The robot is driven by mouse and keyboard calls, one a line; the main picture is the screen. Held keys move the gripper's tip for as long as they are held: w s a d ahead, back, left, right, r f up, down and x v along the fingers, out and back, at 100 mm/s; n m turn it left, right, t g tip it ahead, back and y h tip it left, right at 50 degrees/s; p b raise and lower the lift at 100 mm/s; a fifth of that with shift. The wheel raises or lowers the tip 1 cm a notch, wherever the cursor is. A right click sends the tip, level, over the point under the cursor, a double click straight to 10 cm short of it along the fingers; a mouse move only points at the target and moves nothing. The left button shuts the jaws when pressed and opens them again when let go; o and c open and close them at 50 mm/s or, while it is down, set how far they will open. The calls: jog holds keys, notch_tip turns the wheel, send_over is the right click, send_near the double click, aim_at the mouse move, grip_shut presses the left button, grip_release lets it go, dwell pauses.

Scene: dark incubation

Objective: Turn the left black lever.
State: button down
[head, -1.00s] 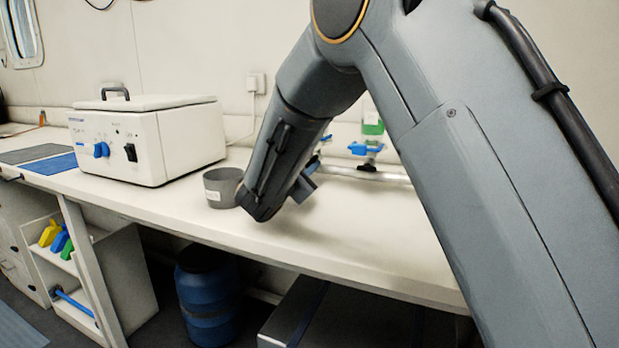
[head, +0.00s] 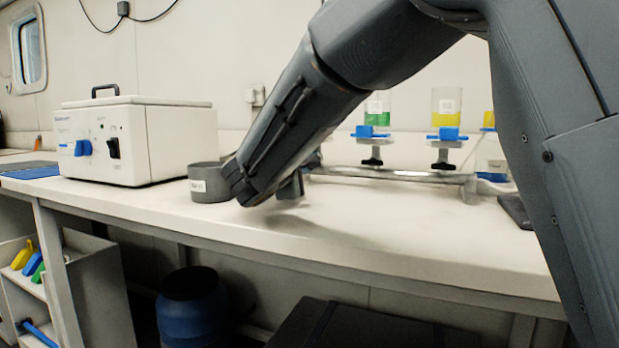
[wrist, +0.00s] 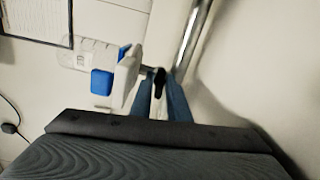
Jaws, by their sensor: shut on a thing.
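In the wrist view a small black lever (wrist: 160,76) sits between the fingers of my gripper (wrist: 158,92), which is shut on it. Beside it are a white fitting with a blue block (wrist: 102,83) and a clear container (wrist: 82,54). In the head view my arm hides the gripper's fingers and the held lever. Further right in the head view, two more black levers show, one (head: 371,161) below a green-filled container (head: 376,116) and one (head: 441,164) below a yellow-filled container (head: 446,106).
A metal rail (head: 400,174) runs along the back of the white bench (head: 350,240). A grey cup (head: 209,186) stands close to my arm. A white box with a blue knob (head: 178,140) stands at the left. The bench front is mostly clear.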

jog(key=shift+f+m+b, duration=0.15)
jog(key=shift+m+b, duration=0.45)
jog(key=shift+b, duration=0.75)
jog(key=c, duration=1.8)
grip_release()
jog(key=shift+s, duration=0.1)
jog(key=p+v, duration=0.1)
jog(key=v, duration=0.5)
jog(key=shift+s+a, duration=0.15)
jog(key=shift+s, duration=0.25)
jog(key=shift+s+a, duration=0.1)
jog(key=shift+s, duration=0.3)
